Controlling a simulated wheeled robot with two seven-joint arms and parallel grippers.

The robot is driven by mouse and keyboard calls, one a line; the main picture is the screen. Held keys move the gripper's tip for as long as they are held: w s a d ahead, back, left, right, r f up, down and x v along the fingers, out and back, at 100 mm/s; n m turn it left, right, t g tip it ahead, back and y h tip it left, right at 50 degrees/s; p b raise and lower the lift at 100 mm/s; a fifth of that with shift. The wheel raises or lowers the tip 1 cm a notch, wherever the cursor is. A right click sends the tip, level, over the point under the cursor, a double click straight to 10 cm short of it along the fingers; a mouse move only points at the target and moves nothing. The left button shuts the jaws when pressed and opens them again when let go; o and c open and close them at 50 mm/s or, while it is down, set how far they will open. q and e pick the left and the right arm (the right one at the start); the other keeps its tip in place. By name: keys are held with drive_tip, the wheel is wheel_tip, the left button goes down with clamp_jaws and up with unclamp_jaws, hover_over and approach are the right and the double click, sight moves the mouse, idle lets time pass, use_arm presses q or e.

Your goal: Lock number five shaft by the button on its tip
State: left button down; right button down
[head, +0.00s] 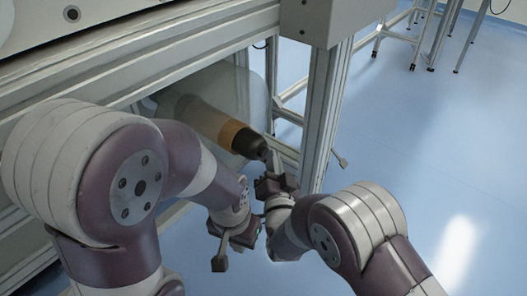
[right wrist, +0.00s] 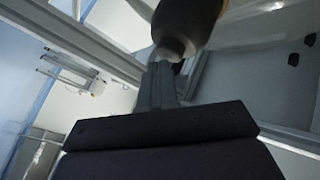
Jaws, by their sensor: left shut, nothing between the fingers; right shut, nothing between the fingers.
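The shaft (head: 215,122) points out of the machine frame toward the lower right in the head view, with a tan band and a dark tip (head: 255,147). In the right wrist view the dark tip (right wrist: 175,46) is right at the fingertips. My right gripper (head: 272,162) is shut and empty, its fingers at the tip's end; touching or just apart, I cannot tell. Its shut fingers (right wrist: 158,72) also show in the right wrist view. My left gripper (head: 220,262) is shut and empty, below and left of the tip. The button and any shaft number cannot be made out.
A translucent roll (head: 240,88) surrounds the shaft. A metal frame post (head: 326,120) stands close to the right of the tip. The machine's long rail (head: 190,50) runs above. Blue floor (head: 440,150) is open to the right.

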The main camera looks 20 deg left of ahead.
idle(0.6)
drive_tip(key=shift+w+a, duration=0.15)
drive_tip(key=shift+a, duration=0.25)
drive_tip(key=shift+d, duration=0.4)
drive_tip(key=s+d+p, duration=0.1)
drive_tip(key=s+d, duration=0.1)
drive_tip(key=d, duration=0.3)
drive_tip(key=shift+s+d, duration=0.2)
drive_tip(key=shift+d, duration=0.15)
